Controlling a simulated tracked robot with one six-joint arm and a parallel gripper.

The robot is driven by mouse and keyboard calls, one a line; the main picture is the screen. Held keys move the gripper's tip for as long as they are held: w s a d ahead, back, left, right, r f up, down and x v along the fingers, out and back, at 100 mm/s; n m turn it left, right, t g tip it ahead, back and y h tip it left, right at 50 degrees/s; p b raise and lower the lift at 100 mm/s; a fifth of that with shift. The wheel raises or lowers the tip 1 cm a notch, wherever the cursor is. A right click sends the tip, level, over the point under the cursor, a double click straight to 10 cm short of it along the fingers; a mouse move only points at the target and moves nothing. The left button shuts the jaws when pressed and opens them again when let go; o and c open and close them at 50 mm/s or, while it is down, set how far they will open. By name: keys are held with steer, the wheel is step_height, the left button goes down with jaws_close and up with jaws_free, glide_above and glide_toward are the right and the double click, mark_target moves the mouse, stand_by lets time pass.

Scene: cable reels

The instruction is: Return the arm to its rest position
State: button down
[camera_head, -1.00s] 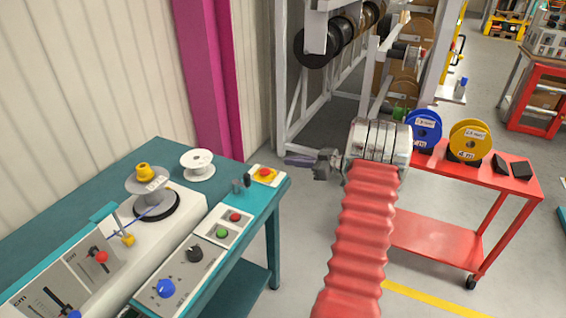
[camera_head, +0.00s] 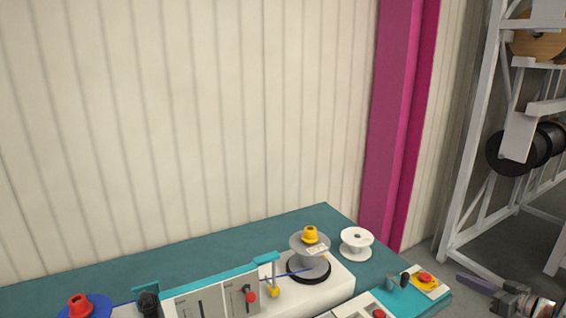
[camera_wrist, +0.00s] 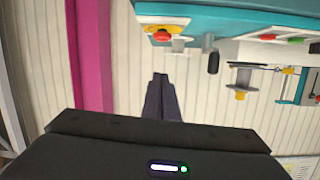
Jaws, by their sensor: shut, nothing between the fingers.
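My gripper (camera_head: 480,284) shows at the lower right edge of the head view, beside the right end of the teal bench. Its dark fingers point left, toward the bench, and it holds nothing. In the wrist view my gripper (camera_wrist: 161,80) shows its two dark fingers together, with the bench upside down at the top. The rest of my arm is cut off by the frame edge in the head view.
The teal bench (camera_head: 200,258) carries a winding machine with a grey reel (camera_head: 309,247), a white spool (camera_head: 356,243) and a red emergency button (camera_head: 425,278). A magenta column (camera_head: 398,120) and a rack with dark reels (camera_head: 508,152) stand behind. Grey floor shows between bench and rack.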

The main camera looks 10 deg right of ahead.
steer(key=s+a+f+m+g, duration=0.4)
steer(key=s+a+f+m, duration=0.1)
steer(key=a+f+m, duration=0.15)
steer(key=s+a+r+m+g+y, duration=0.1)
steer(key=s+a+r+m+g, duration=0.2)
steer(key=a, duration=0.6)
steer(key=s+a+r+n+h, duration=0.2)
steer(key=s+a+r, duration=0.3)
steer(key=a, duration=0.6)
steer(key=s+a+r+n+g+h, duration=0.1)
steer(key=s+a+r, duration=0.4)
steer(key=a, duration=0.5)
steer(key=s+a+r+n+h, duration=0.3)
steer(key=s+a+r, duration=0.2)
steer(key=a+r, duration=0.3)
steer(key=a, duration=0.3)
steer(key=shift+s+a+r+n+g, duration=0.25)
steer(key=shift+s+a+n+g, duration=0.05)
steer(key=shift+s+a+n, duration=0.05)
steer(key=shift+a, duration=0.1)
